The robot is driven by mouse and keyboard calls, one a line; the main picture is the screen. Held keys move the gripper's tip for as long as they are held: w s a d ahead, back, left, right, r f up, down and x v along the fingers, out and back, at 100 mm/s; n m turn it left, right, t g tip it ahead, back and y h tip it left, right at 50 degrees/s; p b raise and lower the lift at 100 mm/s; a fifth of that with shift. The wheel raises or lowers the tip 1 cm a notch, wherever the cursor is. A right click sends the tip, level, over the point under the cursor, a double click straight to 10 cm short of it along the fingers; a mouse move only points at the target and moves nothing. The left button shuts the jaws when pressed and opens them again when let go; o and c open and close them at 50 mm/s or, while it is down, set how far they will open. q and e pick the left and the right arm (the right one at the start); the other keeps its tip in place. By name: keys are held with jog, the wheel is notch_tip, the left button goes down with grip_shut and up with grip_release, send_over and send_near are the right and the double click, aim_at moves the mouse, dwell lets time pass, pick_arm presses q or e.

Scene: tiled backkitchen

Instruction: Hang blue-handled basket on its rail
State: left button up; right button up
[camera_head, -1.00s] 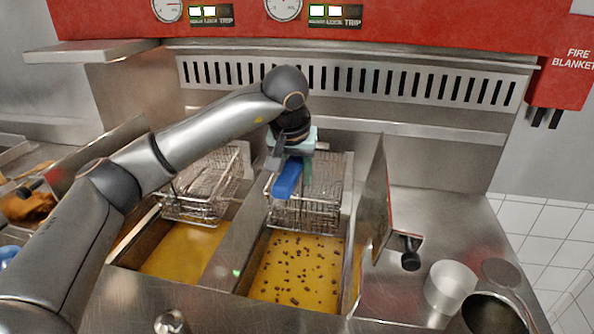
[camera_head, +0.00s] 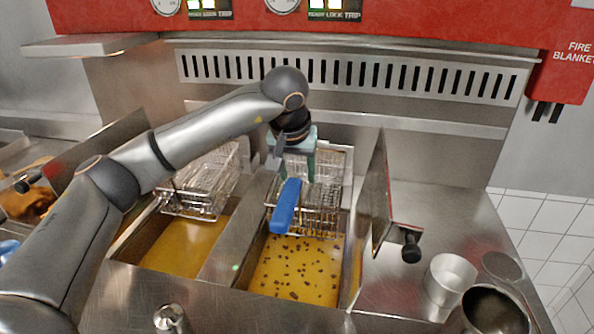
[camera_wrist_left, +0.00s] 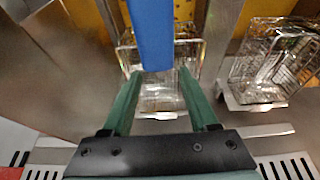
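The basket (camera_head: 322,196) with the blue handle (camera_head: 286,206) is a wire basket at the back of the right fryer well, by the rear wall. Its handle points towards the front. In the left wrist view the blue handle (camera_wrist_left: 152,35) lies beyond and between the fingertips, and the basket (camera_wrist_left: 188,48) shows behind it. My left gripper (camera_head: 297,165) is above the back of the basket. Its green fingers (camera_wrist_left: 160,80) are apart, with nothing clasped between them. I cannot tell whether the basket bears on its rail. My right gripper is not in view.
A second wire basket (camera_head: 203,182) hangs at the back of the left well. Both wells hold yellow oil; dark bits float in the right oil (camera_head: 297,268). An upright panel (camera_head: 374,195) with a black knob stands right of the wells. Metal pots (camera_head: 450,279) stand further right.

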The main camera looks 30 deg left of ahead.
pick_arm(q)
jog(key=shift+o, duration=1)
jog(key=shift+f, duration=0.1)
jog(key=b+v, duration=0.1)
jog(key=v, duration=1.1)
jog(key=shift+r, duration=0.3)
